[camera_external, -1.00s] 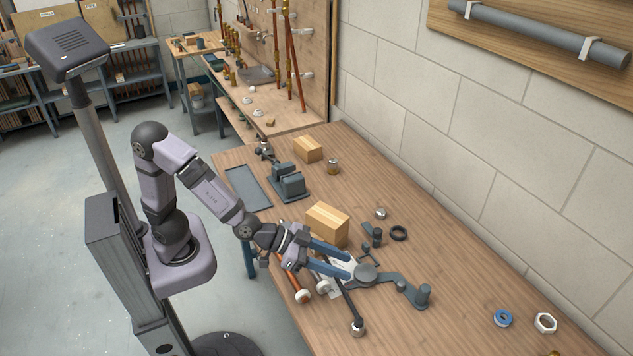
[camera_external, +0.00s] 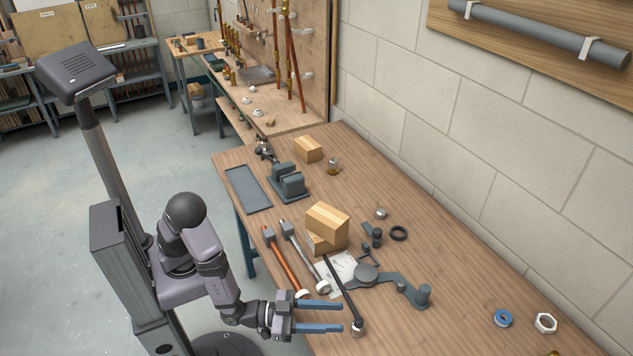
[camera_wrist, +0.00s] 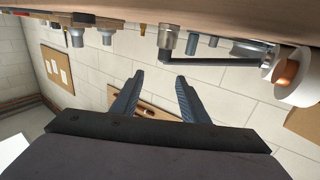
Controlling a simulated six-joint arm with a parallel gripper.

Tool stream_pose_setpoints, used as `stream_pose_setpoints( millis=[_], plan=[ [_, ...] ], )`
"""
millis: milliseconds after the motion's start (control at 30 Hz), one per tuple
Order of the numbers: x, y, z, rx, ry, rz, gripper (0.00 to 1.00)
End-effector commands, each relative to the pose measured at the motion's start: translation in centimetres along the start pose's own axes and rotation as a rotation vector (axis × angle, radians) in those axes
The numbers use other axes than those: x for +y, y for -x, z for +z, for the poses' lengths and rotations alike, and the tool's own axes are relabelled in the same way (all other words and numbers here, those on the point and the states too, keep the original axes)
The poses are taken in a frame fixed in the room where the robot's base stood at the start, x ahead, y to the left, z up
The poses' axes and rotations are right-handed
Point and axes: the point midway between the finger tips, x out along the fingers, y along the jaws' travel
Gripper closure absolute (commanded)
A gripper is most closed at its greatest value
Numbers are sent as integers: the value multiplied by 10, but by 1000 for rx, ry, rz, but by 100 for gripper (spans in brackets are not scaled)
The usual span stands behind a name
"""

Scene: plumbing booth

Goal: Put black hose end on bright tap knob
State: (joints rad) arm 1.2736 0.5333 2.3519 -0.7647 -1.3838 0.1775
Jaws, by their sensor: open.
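The black hose (camera_external: 344,289) lies along the front of the bench, slanting from the cardboard boxes to the front edge. Its near end (camera_external: 358,327) is a dark cap with a brighter metal part at its base; I cannot tell whether these are one piece. A small bright metal knob (camera_external: 381,213) stands on the bench behind the boxes; I take it for the tap knob. My gripper (camera_external: 340,316) is open and empty at the front edge, fingers pointing toward the hose end. In the wrist view my fingers (camera_wrist: 160,76) are apart, with a metal fitting (camera_wrist: 168,38) beyond them.
An orange pipe (camera_external: 283,260) and a grey pipe (camera_external: 303,252) lie left of the hose, each with a white end. Cardboard boxes (camera_external: 327,222) stand behind.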

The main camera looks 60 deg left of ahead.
Motion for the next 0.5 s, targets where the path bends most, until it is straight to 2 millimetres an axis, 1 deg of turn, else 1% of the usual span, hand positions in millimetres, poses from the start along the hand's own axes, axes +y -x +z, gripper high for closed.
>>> stream_pose_setpoints(
  millis=[33,100,200,333,500],
  plan=[
    [0,0,13,-5,-6,0,59],
    [0,0,24,-3,-3,-1,59],
    [0,0,33,0,0,-1,59],
    [0,0,38,0,1,0,59],
    [0,-5,37,1,2,-1,59]
  ],
)
